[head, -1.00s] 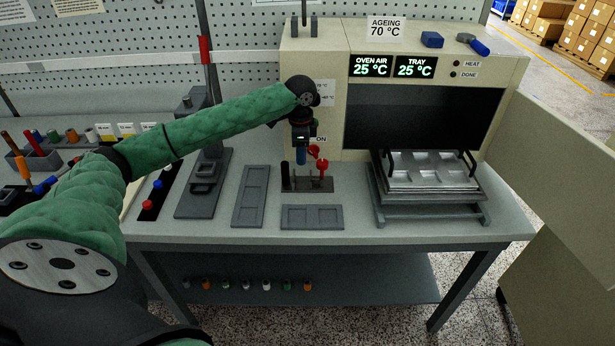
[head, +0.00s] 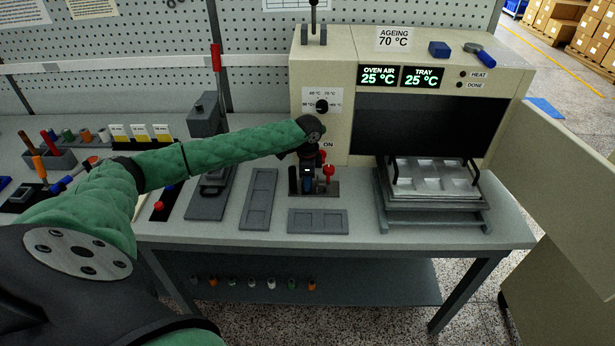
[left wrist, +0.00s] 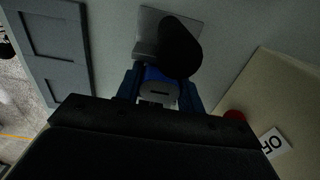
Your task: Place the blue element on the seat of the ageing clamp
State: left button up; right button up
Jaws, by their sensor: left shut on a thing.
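My left gripper (head: 307,178) points down over the small dark fixture (head: 327,188) with a red handle (head: 328,170), which I take for the ageing clamp. The gripper is shut on the blue element; in the left wrist view, a bit of blue (left wrist: 155,74) shows between the blue fingers (left wrist: 160,92). A dark rounded part (left wrist: 181,46) stands right in front of it there, over a grey plate (left wrist: 150,22). The gripper hides the seat, so I cannot tell whether the element touches it. My right gripper is out of view.
The oven (head: 345,40) stands behind, with a metal tray (head: 432,178) before its dark opening. Flat grey trays (head: 318,221) (head: 258,199) lie in front and left of the fixture. A grey stand with a red-handled lever (head: 216,58) is further left.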

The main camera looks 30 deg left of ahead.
pick_arm(q)
jog(key=shift+f, duration=0.1)
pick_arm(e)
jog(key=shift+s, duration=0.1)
pick_arm(q)
jog(key=o, duration=1)
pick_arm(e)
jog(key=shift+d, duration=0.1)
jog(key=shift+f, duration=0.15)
pick_arm(q)
jog(key=shift+r, duration=0.35)
notch_tip(320, 180, up, 10)
jog(key=b, duration=0.4)
jog(key=shift+f, duration=0.1)
jog(key=shift+r+b, duration=0.4)
jog(key=shift+r, duration=0.45)
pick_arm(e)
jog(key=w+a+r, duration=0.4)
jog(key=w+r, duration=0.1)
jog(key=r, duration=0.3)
